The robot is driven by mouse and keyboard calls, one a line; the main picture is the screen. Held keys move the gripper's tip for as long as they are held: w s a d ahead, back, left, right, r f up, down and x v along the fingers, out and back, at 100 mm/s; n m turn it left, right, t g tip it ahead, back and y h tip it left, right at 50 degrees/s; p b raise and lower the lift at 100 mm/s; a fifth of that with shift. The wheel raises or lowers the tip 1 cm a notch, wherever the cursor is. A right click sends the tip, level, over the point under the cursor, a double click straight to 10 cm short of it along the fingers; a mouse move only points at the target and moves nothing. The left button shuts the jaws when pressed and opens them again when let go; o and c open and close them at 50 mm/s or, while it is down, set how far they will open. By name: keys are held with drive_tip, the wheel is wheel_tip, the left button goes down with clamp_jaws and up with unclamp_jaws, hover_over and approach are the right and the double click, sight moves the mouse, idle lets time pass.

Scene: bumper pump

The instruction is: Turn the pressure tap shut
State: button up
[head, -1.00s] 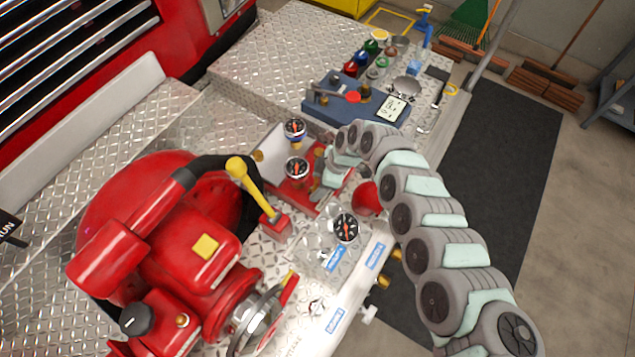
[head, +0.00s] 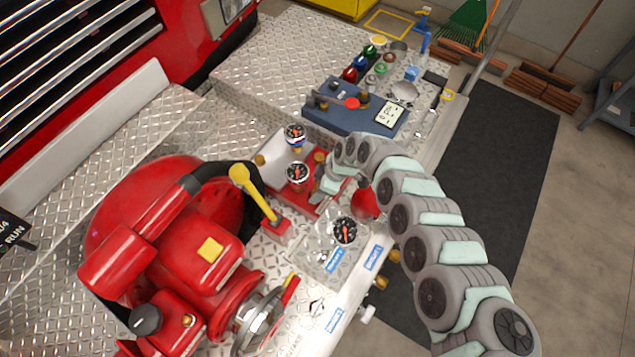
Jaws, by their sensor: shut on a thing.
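The red gauge block (head: 292,205) sits on the diamond-plate deck near the middle of the head view. It carries two round dial gauges (head: 299,173) and brass fittings. My gripper (head: 320,194) is at the right side of this block, just right of the lower gauge, shut on a small part there. That part appears to be the pressure tap, but the fingers and my wrist mostly hide it. I cannot make out the tap's angle. A red rounded part (head: 366,202) shows just right of my gripper.
A large red pump (head: 150,240) with a yellow-knobbed lever (head: 252,192) stands to the left. Another gauge (head: 344,231) is close in front. A blue tester (head: 350,115) and several coloured bottles stand behind. Open floor with a dark mat (head: 500,150) lies right.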

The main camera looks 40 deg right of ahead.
drive_tip(key=m+p, duration=0.1)
drive_tip(key=p, duration=0.2)
drive_tip(key=m+h+p, duration=0.1)
drive_tip(key=m+p, duration=0.1)
drive_tip(key=p, duration=0.1)
drive_tip(key=shift+a+r+t, duration=0.15)
drive_tip(key=shift+r+t, duration=0.15)
drive_tip(key=shift+r, duration=0.05)
drive_tip(key=shift+f+m+p, duration=0.2)
drive_tip(key=shift+m+p, duration=0.4)
drive_tip(key=shift+p, duration=0.15)
drive_tip(key=shift+f+h, duration=0.15)
drive_tip(key=shift+h, duration=0.15)
drive_tip(key=o, duration=1.4)
drive_tip(key=shift+c, duration=0.2)
drive_tip(key=p+v, duration=0.2)
drive_tip(key=v, duration=0.8)
drive_tip(key=shift+s+r, duration=0.3)
drive_tip(key=shift+r, duration=0.05)
